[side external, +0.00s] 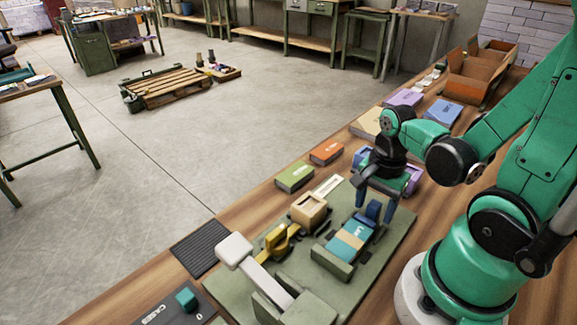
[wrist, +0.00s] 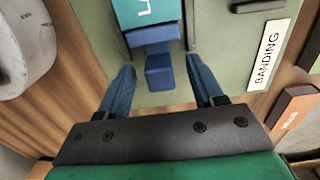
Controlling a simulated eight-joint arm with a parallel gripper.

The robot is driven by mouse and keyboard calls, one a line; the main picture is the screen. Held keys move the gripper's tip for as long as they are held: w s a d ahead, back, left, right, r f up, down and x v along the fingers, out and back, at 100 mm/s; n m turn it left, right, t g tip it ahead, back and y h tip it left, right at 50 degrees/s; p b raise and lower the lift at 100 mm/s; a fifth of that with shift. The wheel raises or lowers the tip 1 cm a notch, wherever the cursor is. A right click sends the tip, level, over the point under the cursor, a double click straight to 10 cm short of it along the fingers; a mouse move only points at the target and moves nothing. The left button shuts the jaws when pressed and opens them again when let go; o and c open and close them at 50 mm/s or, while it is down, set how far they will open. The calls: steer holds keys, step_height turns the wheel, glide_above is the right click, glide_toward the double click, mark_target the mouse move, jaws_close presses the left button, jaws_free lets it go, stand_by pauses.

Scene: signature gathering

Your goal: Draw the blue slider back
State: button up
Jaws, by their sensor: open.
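The blue slider (side external: 373,209) is a small block at the end of a fixture on the green board (side external: 401,233). It sits against a teal and tan block (side external: 350,239). In the wrist view the blue slider (wrist: 159,74) is a stepped blue piece below the teal block (wrist: 146,14). My gripper (side external: 375,212) is open, its two blue fingers pointing down around the slider. In the wrist view my gripper (wrist: 160,66) has a finger on each side of the slider, with visible gaps. The fingers' exact height above the board is hard to judge.
A wooden box (side external: 309,209), a yellow clamp (side external: 279,240) and a white-headed lever (side external: 235,249) stand left on the board. A "BANDING" label (wrist: 268,54) lies right in the wrist view. Green (side external: 295,177) and orange (side external: 326,153) boxes lie along the table edge.

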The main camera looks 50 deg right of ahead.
jaws_close()
stand_by(1.4)
